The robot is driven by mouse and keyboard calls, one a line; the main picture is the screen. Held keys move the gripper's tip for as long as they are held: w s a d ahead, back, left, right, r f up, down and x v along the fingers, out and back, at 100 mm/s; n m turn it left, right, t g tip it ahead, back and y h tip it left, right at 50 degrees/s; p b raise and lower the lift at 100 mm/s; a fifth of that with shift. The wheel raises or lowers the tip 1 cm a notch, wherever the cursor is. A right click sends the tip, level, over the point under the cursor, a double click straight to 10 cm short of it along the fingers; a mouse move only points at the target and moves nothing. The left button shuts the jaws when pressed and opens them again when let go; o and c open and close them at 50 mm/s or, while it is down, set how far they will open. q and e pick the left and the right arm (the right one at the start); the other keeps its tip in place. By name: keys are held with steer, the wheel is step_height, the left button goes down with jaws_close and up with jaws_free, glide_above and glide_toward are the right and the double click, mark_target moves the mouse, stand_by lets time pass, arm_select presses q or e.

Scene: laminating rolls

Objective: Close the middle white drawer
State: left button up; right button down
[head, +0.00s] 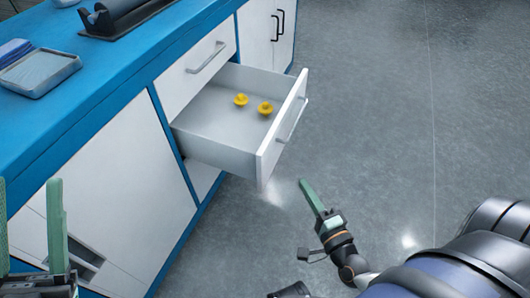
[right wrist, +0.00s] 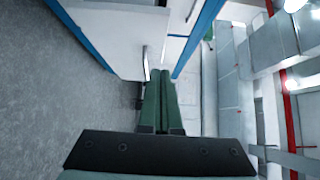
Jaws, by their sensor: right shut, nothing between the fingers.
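The middle white drawer (head: 262,161) is pulled out of the blue-and-white cabinet, with its inside showing from above. A grey bar handle (head: 292,119) is on its front. Two small yellow objects (head: 241,100) (head: 265,108) lie on the drawer floor. My right gripper (head: 305,184) is shut and empty, apart from the drawer, just beyond its front and near its lower corner in the picture. Its closed green fingers also show in the right wrist view (right wrist: 161,74), close to a white panel with a handle. My left gripper (head: 30,205) is open and empty at the lower left, partly cut off.
A shut drawer (head: 197,72) with a handle sits above the open one. The blue worktop (head: 112,62) carries a grey tray (head: 40,73) and a dark roll holder (head: 125,14). Grey floor (head: 380,110) is clear to the right of the drawer.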

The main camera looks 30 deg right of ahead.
steer(key=shift+w+a+b, duration=0.25)
steer(key=shift+w+a, duration=0.05)
steer(key=shift+w, duration=1.85)
steer(key=shift+w+a+b, duration=0.3)
steer(key=shift+w+a, duration=0.05)
steer(key=shift+w, duration=1.8)
steer(key=shift+w+a+b, duration=0.25)
steer(key=shift+w+a, duration=0.05)
steer(key=shift+w, duration=1.85)
